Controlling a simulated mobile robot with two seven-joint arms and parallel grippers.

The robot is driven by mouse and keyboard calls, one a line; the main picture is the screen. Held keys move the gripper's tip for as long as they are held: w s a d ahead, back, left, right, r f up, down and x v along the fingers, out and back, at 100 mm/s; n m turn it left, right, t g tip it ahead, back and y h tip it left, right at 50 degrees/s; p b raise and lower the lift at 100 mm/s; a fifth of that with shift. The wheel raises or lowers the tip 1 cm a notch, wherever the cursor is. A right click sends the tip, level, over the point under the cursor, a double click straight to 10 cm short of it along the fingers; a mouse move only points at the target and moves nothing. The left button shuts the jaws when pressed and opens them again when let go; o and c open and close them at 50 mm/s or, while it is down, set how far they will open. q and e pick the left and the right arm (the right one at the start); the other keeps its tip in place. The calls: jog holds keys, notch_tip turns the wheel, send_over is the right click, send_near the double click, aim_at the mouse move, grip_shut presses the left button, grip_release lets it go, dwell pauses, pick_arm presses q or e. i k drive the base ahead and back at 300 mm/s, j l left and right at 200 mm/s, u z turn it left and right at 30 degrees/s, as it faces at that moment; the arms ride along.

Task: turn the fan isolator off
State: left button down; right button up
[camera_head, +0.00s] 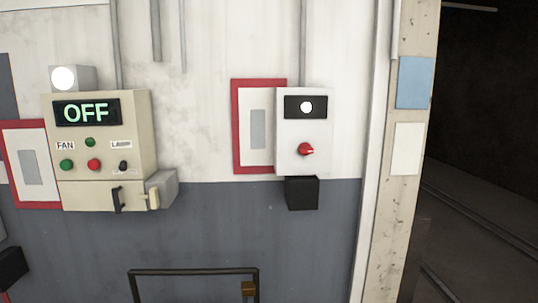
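A cream control box (100,190) on the left of the wall has a lit display (86,112) reading OFF. Below it are a FAN label (65,146), green and red buttons and a small black switch (123,165). A black handle (118,200) and a pale lever (153,199) are at its lower right. A white box (318,164) to the right carries a red rotary knob (306,149) under a lit white lamp (306,107). No label I can read says which one is the fan isolator. Neither of my grippers is in view.
Red-framed panels (237,128) hang beside both boxes. A dark metal frame (192,271) with a brown piece stands at the bottom. A dark block (12,267) shows at the lower left edge. A dark opening with rails (485,215) lies right of the post.

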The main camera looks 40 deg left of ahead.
aim_at(305, 149)
jog(key=i+u, duration=0.1)
jog(key=u, duration=0.3)
jog(key=i+l+u, duration=0.1)
jog(key=u, duration=0.25)
jog(key=l+u, duration=0.2)
jog(key=u, duration=0.2)
jog(key=i+l+u, duration=0.15)
jog(key=u, duration=0.2)
jog(key=i+l+u, duration=0.1)
jog(key=u, duration=0.35)
jog(key=i+l+u, duration=0.1)
jog(key=l+u, duration=0.45)
jog(key=u, duration=0.3)
jog(key=i, duration=0.05)
